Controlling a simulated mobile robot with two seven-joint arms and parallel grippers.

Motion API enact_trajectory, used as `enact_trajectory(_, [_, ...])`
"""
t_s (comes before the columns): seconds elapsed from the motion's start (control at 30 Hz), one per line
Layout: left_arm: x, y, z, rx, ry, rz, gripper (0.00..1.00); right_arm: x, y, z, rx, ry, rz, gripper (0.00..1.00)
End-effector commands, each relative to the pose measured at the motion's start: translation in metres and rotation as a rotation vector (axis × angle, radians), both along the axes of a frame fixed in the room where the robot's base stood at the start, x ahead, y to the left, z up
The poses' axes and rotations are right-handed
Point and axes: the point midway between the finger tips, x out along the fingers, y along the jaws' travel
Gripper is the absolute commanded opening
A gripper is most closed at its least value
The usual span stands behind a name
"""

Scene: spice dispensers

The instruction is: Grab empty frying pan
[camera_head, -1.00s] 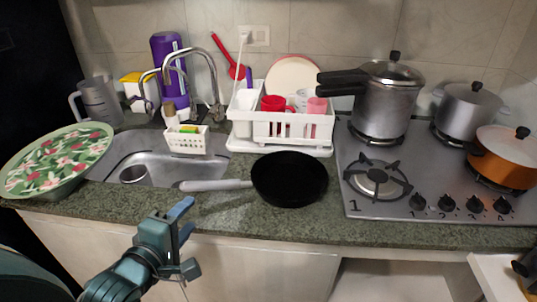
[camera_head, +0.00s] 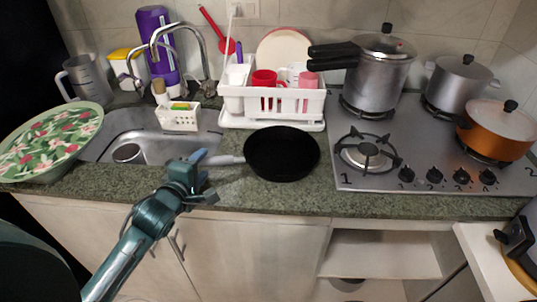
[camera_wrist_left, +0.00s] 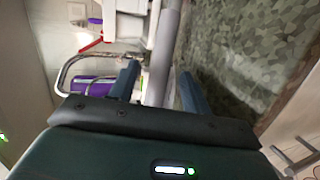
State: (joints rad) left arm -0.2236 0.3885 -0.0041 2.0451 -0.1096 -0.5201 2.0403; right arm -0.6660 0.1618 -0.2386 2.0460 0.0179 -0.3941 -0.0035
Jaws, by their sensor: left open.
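The black frying pan (camera_head: 281,153) sits empty on the green stone counter, in front of the white dish rack. Its pale grey handle (camera_head: 226,160) points left toward the sink. My left gripper (camera_head: 204,176) is open at the handle's end, which it partly hides. In the left wrist view the handle (camera_wrist_left: 166,40) runs between the two open blue fingers of the left gripper (camera_wrist_left: 158,86), with gaps visible at its sides. The pan's body is not clear in that view. My right gripper is not in view.
The sink (camera_head: 135,125) and a floral green tray (camera_head: 45,143) lie left. The white dish rack (camera_head: 272,124) stands behind the pan. The stove (camera_head: 420,182) with several pots is right. The counter (camera_head: 275,195) in front of the pan is a clear strip.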

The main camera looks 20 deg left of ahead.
Motion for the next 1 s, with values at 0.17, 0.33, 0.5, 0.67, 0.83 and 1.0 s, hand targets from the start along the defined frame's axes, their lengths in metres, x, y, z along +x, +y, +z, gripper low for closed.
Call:
enact_trajectory(0.17, [0.0094, 0.0004, -0.0025, 0.001, 0.0, 0.0, 0.48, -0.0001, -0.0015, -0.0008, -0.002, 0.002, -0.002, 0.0])
enact_trajectory(0.33, [0.009, 0.0004, -0.0026, 0.001, 0.001, 0.0, 0.47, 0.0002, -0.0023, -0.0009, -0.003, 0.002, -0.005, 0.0])
enact_trajectory(0.5, [0.0088, 0.0004, -0.0026, 0.0, 0.001, 0.0, 0.33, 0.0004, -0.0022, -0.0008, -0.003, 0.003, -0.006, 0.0])
enact_trajectory(0.67, [0.0087, 0.0004, -0.0026, 0.0, 0.001, 0.0, 0.2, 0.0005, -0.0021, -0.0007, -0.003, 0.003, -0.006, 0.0])
enact_trajectory(0.83, [0.0087, 0.0004, -0.0026, 0.0, 0.001, 0.0, 0.06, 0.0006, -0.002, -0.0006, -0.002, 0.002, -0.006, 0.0])
enact_trajectory(1.0, [0.0087, 0.0003, -0.0028, 0.0, 0.001, 0.0, 0.0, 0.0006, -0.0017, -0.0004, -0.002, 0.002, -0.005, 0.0])
